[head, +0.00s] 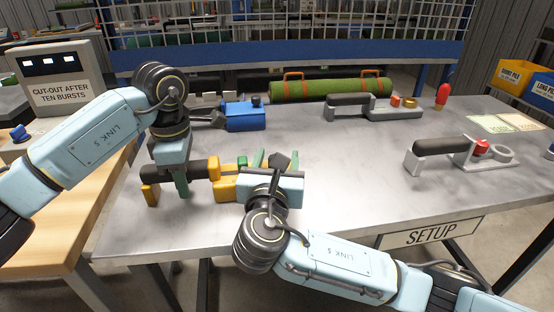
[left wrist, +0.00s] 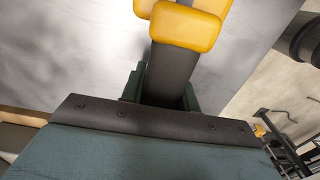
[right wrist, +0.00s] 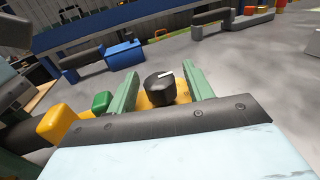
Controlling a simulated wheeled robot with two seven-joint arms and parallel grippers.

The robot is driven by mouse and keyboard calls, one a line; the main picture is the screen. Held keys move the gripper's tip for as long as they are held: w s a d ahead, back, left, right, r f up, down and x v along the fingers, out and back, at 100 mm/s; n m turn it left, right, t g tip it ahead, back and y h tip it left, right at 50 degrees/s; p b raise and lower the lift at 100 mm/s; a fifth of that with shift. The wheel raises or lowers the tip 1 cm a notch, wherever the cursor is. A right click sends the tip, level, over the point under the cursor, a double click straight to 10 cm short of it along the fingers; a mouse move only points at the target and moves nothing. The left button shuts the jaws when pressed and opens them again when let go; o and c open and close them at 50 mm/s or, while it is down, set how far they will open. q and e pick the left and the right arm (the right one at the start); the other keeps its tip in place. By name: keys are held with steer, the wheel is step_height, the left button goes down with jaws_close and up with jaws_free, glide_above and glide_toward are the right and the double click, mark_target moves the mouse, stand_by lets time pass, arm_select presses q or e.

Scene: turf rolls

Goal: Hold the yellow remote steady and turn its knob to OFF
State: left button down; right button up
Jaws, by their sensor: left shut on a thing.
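The yellow remote (head: 225,190) lies near the front left of the grey workbench, with a black grip bar (head: 200,171), a green button (head: 242,161) and yellow end pieces. My left gripper (head: 181,182) is shut on the grip bar, which runs between its green fingers in the left wrist view (left wrist: 178,75). The black knob (right wrist: 160,88) with a white pointer line shows in the right wrist view. My right gripper (right wrist: 161,90) is open, one green finger on each side of the knob with small gaps. The OFF mark cannot be read.
A blue remote (head: 245,116) lies just behind the yellow one. A green turf roll (head: 330,89) lies at the back. Two grey remotes, one behind (head: 385,112) and one at the right (head: 465,160), rest on the bench. The right front of the bench is clear.

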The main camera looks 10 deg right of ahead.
arm_select(q)
steer(key=shift+f, duration=0.3)
steer(key=shift+s, duration=0.1)
arm_select(e)
steer(key=v, duration=1.2)
steer(key=shift+s, duration=0.1)
arm_select(q)
steer(key=c, duration=1.1)
jaws_free()
steer(key=shift+a, duration=0.1)
steer(key=shift+o, duration=0.7)
steer(key=shift+r, duration=0.15)
steer(key=shift+r, duration=0.1)
